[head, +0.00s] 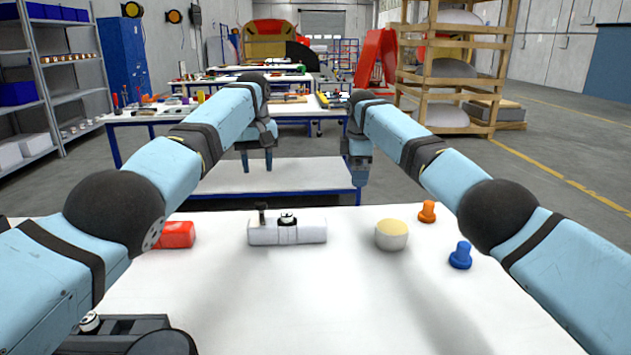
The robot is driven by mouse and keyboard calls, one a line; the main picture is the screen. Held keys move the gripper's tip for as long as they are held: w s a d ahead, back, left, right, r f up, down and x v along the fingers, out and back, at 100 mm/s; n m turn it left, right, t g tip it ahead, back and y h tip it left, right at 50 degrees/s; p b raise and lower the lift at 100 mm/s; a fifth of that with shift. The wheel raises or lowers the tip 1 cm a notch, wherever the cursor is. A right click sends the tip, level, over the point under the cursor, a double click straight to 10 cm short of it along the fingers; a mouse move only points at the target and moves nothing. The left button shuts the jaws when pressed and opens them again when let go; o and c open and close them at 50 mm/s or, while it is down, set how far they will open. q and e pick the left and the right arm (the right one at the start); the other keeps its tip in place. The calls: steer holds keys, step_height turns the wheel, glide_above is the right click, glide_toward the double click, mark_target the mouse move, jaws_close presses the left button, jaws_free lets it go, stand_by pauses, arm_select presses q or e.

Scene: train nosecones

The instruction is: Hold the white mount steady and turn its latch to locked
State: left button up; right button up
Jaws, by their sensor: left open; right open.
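The white mount (311,233) lies on the white table, left of the middle. It is a long low block. A dark latch lever (262,214) stands up at its left end, and a round black-and-white knob (287,219) sits near its middle. My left gripper (257,169) is open and empty, in the air above and beyond the mount, fingers pointing down. My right gripper (359,180) is open and empty, in the air to the right of the mount, beyond the table's far edge in the picture. Neither gripper touches the mount.
On the white table (330,300) are a red block (178,235) left of the mount, a round cream-topped piece (391,235) to its right, and orange (427,211) and blue (461,255) pegs further right. The table's front middle is clear. Another workbench (285,178) stands behind.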

steer(key=n+g, duration=0.1)
steer(key=g, duration=0.1)
glide_above(316, 220)
steer(key=f, duration=0.1)
step_height(316, 220, down, 14)
steer(key=shift+r, duration=0.1)
steer(key=shift+c, duration=0.2)
